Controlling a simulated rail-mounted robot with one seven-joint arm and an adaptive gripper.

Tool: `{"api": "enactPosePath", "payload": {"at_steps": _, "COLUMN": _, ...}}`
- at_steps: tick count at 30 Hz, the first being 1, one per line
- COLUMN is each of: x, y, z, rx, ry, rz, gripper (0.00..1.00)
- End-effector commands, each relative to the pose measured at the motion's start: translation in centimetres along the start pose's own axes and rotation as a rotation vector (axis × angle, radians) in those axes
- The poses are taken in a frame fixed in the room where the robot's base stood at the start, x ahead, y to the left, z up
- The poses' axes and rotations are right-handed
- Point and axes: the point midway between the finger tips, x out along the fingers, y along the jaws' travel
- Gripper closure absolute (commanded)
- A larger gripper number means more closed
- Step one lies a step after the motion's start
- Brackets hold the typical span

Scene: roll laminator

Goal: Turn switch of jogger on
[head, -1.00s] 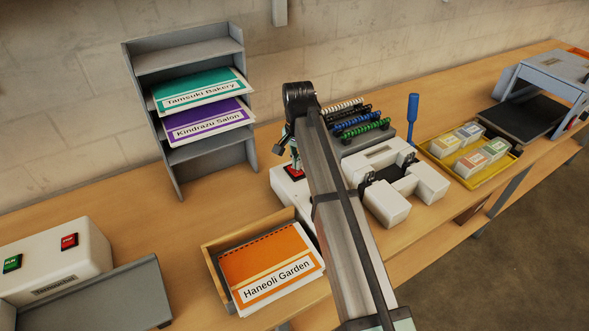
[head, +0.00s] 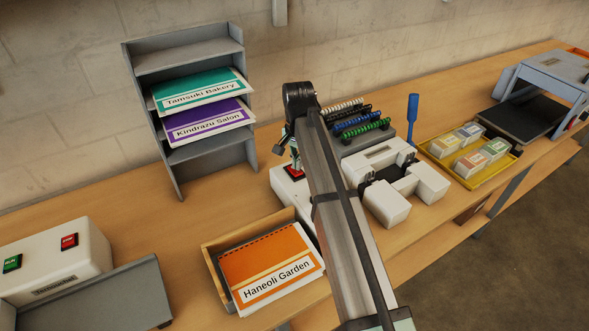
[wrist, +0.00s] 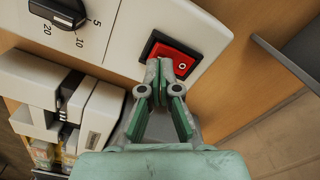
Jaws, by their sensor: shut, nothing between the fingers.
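The jogger is a white housing (head: 284,184) behind a wooden-sided tray (head: 210,262) that holds an orange "Haneoli Garden" booklet (head: 265,262). Its red rocker switch (wrist: 184,54) sits in a black frame in the wrist view, with an "O" mark on the visible end. The switch also shows small in the head view (head: 293,171), just below my gripper. My gripper (wrist: 166,66) is shut and empty, its fingertips at the switch and covering part of it. I cannot tell whether they touch it. My arm hides part of the jogger in the head view.
A black dial (wrist: 62,10) with numbers sits beside the switch. A white punch machine (head: 385,180) and a rack of binding coils (head: 362,125) stand right of my arm. A grey shelf (head: 180,150) stands behind left. A laminator (head: 55,262) is at the left.

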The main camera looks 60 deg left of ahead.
Motion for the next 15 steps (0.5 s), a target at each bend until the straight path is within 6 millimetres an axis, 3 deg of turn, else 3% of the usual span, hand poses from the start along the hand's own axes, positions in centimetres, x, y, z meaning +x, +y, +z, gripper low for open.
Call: {"api": "enactPosePath", "payload": {"at_steps": 15, "x": 0.70, "y": 0.01, "z": 0.01, "rx": 0.000, "ry": 0.000, "rz": 0.000, "gripper": 1.00}}
